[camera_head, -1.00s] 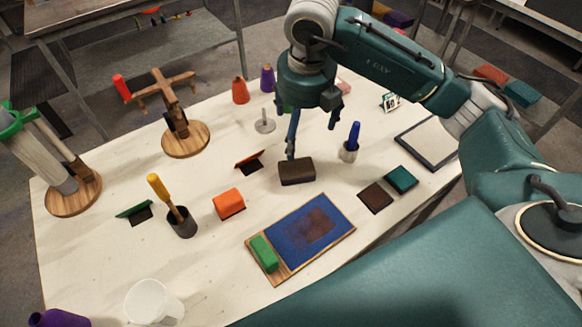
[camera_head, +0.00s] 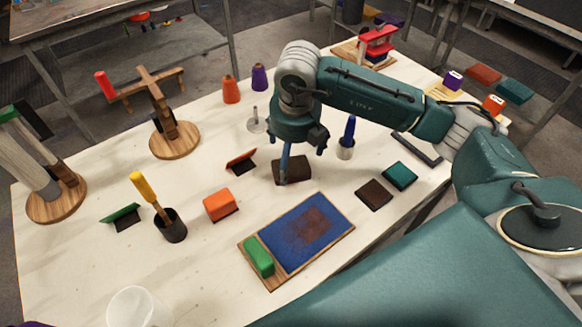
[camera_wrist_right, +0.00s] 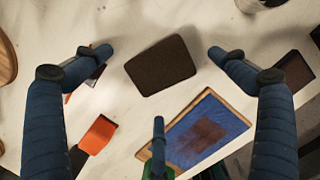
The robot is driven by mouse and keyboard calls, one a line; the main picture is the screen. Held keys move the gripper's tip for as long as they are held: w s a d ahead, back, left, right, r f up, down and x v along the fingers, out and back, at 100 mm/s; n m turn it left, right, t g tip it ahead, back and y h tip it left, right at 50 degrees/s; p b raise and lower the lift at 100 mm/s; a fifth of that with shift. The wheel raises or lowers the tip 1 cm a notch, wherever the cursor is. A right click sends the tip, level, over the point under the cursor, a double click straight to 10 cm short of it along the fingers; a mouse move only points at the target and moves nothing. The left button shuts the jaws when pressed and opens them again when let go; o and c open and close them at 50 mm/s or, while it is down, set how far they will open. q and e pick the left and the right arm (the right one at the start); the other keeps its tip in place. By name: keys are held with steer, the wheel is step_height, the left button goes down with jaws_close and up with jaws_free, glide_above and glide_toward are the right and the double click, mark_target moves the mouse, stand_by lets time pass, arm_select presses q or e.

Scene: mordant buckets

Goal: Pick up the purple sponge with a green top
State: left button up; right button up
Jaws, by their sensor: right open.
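I cannot make out a purple sponge with a green top. A dark brown block (camera_head: 293,170) lies on the white table beneath my right gripper (camera_head: 302,165); it also shows in the right wrist view (camera_wrist_right: 160,65). That gripper is open, its fingers spread on either side of the block with gaps between. A green block (camera_head: 259,256) sits on the wooden end of a blue board (camera_head: 300,232). An orange block (camera_head: 220,205) lies left of the brown one. My left gripper is not in view.
A dark cup with a yellow-handled tool (camera_head: 172,228), a cup with a blue handle (camera_head: 346,150) and a teal block (camera_head: 400,175) stand around. Wooden stands (camera_head: 175,140) are at the left. Orange and purple cones (camera_head: 231,90) are behind.

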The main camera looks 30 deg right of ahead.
mark_target(291, 167)
step_height(291, 167, down, 4)
steer(key=shift+r+p, duration=0.2)
steer(key=shift+p, duration=0.7)
steer(key=shift+w+f, duration=0.15)
steer(key=shift+f, duration=0.35)
steer(key=c, duration=1.1)
steer(key=shift+c, duration=0.3)
steer(key=shift+r, duration=0.1)
step_height(291, 167, up, 13)
steer(key=b, duration=0.3)
steer(key=shift+w, duration=0.15)
step_height(291, 167, up, 6)
steer(key=shift+r, duration=0.45)
steer(key=shift+c, duration=0.5)
